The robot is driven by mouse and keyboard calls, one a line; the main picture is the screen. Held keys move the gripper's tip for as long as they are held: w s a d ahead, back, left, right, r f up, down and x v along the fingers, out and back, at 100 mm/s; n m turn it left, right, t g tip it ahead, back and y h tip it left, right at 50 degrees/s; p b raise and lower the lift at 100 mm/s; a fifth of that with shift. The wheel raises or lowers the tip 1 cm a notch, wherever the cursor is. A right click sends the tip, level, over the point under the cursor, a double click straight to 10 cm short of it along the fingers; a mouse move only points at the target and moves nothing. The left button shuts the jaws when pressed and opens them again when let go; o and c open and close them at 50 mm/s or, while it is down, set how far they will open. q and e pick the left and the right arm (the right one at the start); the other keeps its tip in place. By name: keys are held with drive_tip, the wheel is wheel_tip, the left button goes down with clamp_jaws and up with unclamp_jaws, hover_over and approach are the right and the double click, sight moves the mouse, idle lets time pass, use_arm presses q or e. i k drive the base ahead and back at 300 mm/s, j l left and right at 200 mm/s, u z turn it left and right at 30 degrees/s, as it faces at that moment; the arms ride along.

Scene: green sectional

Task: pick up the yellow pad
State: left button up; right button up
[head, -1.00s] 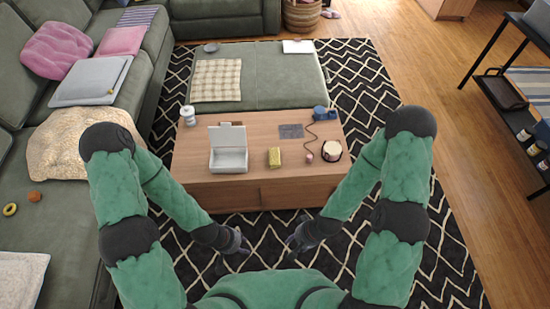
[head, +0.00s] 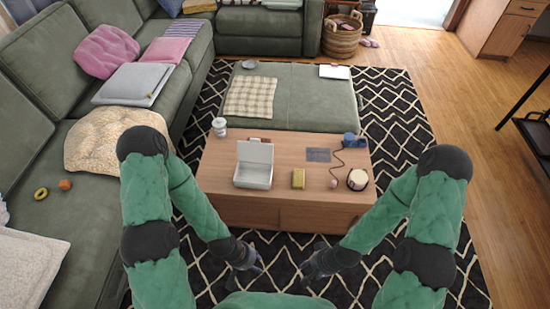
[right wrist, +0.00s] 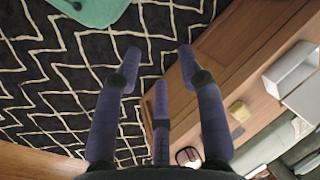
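The yellow pad (head: 298,179) is a small block lying on the front part of the wooden coffee table (head: 225,203), between a white open box and a round jar. It also shows in the right wrist view (right wrist: 239,111), beyond the fingers. My left gripper (head: 250,262) hangs low in front of the table, below its top; its fingers are too small to read. My right gripper (head: 310,272) hangs low in front of the table to the right. In the right wrist view its purple fingers (right wrist: 160,70) are spread wide with nothing between them. Both grippers are apart from the pad.
The white box (head: 253,168) stands left of the pad. A round jar (head: 357,180), a small pinkish ball (head: 333,184) on a cord, a blue item (head: 349,139) and a grey sheet (head: 318,155) lie to the right. A white canister (head: 219,127) stands at the back left.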

sight(298, 174)
drive_tip(key=i+l+u, duration=0.1)
drive_tip(key=u, duration=0.25)
drive_tip(key=i+l+u, duration=0.15)
drive_tip(key=u, duration=0.2)
drive_tip(key=i+l+u, duration=0.15)
drive_tip(key=u, duration=0.2)
